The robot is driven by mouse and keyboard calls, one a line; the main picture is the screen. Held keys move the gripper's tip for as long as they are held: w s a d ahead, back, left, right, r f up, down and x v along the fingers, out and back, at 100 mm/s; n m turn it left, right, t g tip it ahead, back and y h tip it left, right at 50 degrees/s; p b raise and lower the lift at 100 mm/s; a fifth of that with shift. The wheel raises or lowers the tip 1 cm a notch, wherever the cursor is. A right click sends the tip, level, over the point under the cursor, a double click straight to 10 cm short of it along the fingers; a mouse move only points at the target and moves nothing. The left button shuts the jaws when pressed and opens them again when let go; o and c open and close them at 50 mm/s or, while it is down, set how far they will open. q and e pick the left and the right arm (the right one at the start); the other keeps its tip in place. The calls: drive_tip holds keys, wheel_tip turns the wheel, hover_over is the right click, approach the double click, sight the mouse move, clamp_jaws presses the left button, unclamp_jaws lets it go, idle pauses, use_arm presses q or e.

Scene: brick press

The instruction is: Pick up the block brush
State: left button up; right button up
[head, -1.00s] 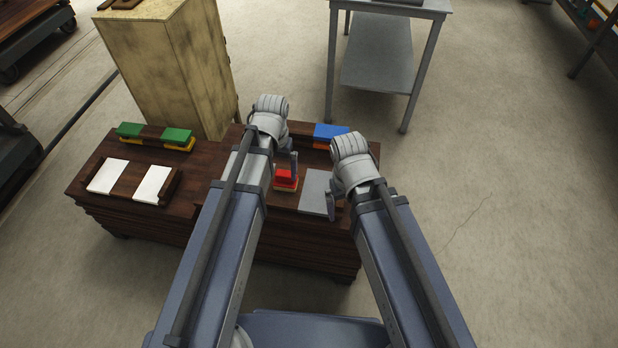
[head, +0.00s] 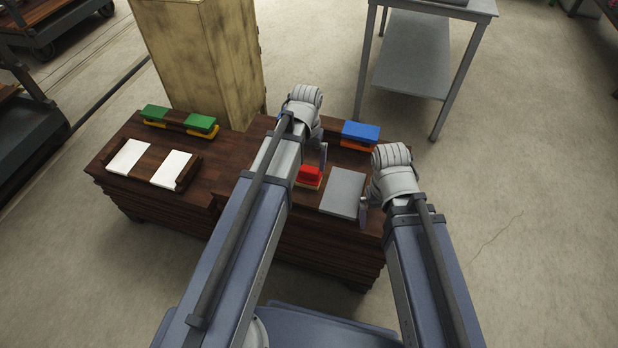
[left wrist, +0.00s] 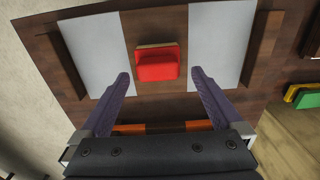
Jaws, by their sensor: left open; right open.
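A block with a red top and a tan lower edge (head: 310,174), which looks like the block brush, lies on the dark wooden bench. It also shows in the left wrist view (left wrist: 157,65), between two pale panels and just beyond my fingertips. My left gripper (head: 316,152) is open and empty above the bench, close to the red block. Its two fingers (left wrist: 159,77) are spread on either side of the block's line, apart from it. In the head view my left arm hides part of the bench. My right gripper (head: 364,211) is open near the bench's right edge.
A pale grey panel (head: 343,191) lies right of the red block. Blue-and-orange blocks (head: 361,133) stand behind it. Green-and-yellow blocks (head: 201,124) and white panels (head: 171,168) are at left. A yellowish cabinet (head: 200,60) and a grey metal table (head: 415,60) stand behind.

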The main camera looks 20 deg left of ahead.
sight(309, 168)
use_arm(q)
drive_tip(key=f+b, duration=0.5)
drive_tip(key=shift+w+d+f, duration=0.1)
drive_tip(key=shift+w+d, duration=0.1)
drive_tip(key=shift+w, duration=0.15)
drive_tip(key=c, duration=1.3)
wheel_tip(309, 168, up, 10)
drive_tip(key=p, duration=1)
